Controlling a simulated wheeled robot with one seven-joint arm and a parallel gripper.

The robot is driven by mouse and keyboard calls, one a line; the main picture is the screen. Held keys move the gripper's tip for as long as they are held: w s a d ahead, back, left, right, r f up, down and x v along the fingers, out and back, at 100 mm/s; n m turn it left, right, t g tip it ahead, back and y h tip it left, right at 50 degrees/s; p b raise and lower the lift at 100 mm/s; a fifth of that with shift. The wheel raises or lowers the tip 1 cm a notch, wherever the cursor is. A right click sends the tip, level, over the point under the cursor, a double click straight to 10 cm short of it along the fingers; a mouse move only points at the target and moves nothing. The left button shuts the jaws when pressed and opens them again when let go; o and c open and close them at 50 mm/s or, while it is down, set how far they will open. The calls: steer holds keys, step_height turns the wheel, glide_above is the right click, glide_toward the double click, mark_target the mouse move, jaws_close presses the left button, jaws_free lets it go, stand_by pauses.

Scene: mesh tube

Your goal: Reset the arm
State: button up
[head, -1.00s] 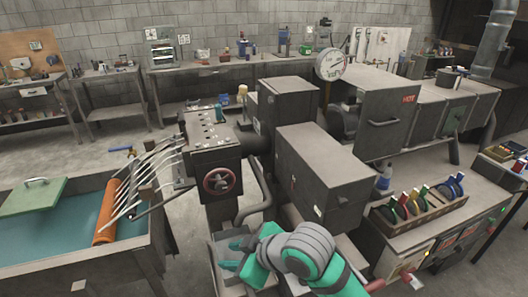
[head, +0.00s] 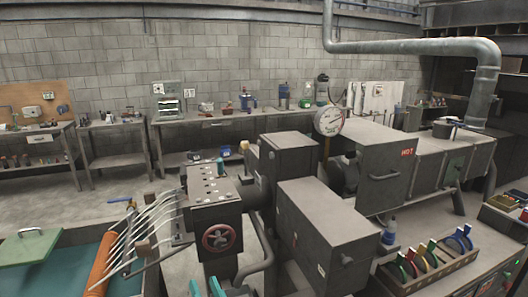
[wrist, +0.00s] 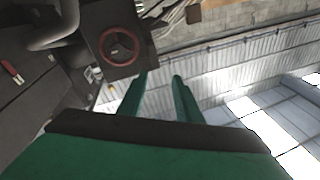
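My gripper (head: 205,288) shows only as two teal fingertips at the bottom edge of the head view, in front of the machine with the red handwheel (head: 219,238). The rest of my arm is out of that view. In the wrist view my gripper (wrist: 160,76) has its two green fingers apart with nothing between them. The red handwheel (wrist: 119,46) shows beyond them, at upper left.
Grey machine housings (head: 323,233) stand close to the right of my gripper. A tank (head: 75,265) with an orange roller (head: 102,262) and metal rods is at left. A rack of coloured tools (head: 428,262) is at right. Workbenches line the back wall.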

steer(key=s+d+f+m+h, duration=0.35)
steer(key=s+f, duration=0.25)
steer(key=f, duration=0.3)
steer(key=s+d+f+m+h, duration=0.3)
steer(key=s+f+h, duration=0.2)
steer(key=s+f, duration=0.25)
steer(key=s+d+f+n+g, duration=0.1)
steer(key=s+d+f+n, duration=0.1)
steer(key=s, duration=0.9)
steer(key=s+d+f+n+g+h, duration=0.1)
steer(key=s+d+f, duration=0.3)
steer(key=s, duration=0.7)
steer(key=shift+d+f+n, duration=0.2)
steer(key=shift+d+n, duration=0.25)
steer(key=shift+n, duration=0.4)
